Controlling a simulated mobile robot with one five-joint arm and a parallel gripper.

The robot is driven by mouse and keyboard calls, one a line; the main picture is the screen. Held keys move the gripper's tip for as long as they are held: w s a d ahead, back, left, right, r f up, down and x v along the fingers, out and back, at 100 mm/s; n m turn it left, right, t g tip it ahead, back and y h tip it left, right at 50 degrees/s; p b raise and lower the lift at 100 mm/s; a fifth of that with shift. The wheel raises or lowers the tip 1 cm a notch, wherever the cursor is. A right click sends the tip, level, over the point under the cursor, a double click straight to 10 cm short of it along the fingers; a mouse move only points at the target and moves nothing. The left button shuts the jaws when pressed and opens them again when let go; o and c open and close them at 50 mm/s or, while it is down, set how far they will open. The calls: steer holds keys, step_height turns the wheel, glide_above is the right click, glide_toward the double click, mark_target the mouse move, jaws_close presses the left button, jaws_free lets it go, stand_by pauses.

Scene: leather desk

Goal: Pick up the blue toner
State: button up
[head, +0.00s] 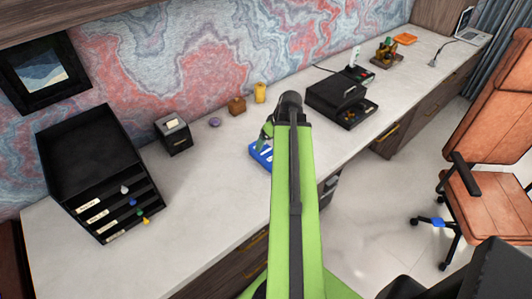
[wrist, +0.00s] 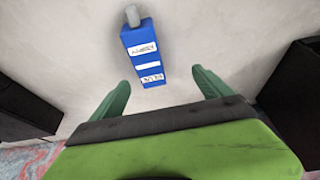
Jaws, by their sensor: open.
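The blue toner (wrist: 143,65) is a blue box with white labels and a grey knob at one end. In the wrist view it lies on the pale desk just beyond my fingertips, a little left of the middle between them. My gripper (wrist: 162,85) is open and empty, with a green finger on each side. In the head view the blue toner (head: 259,154) shows only in part to the left of my green arm, which hides the rest. My gripper's fingers are mostly hidden there.
A black drawer organizer (head: 95,170) and a small dark box (head: 173,135) stand on the left of the desk (head: 190,225). A black machine (head: 342,100) stands to the right of my arm. A purple item (head: 214,122), a brown item (head: 237,105) and a yellow item (head: 260,92) sit near the wall.

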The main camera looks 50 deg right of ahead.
mark_target(269, 154)
steer(key=d+b+x, duration=0.1)
steer(key=b+x, duration=0.4)
steer(key=d+b+x, duration=0.1)
steer(key=b+x, duration=0.5)
steer(key=s+d+b+x, duration=0.1)
steer(key=b+x, duration=0.4)
steer(key=shift+d+f, duration=0.1)
steer(key=shift+f, duration=0.35)
steer(key=shift+r, duration=0.2)
steer(key=shift+c, duration=0.3)
steer(key=c, duration=1.8)
steer(key=shift+o, duration=0.2)
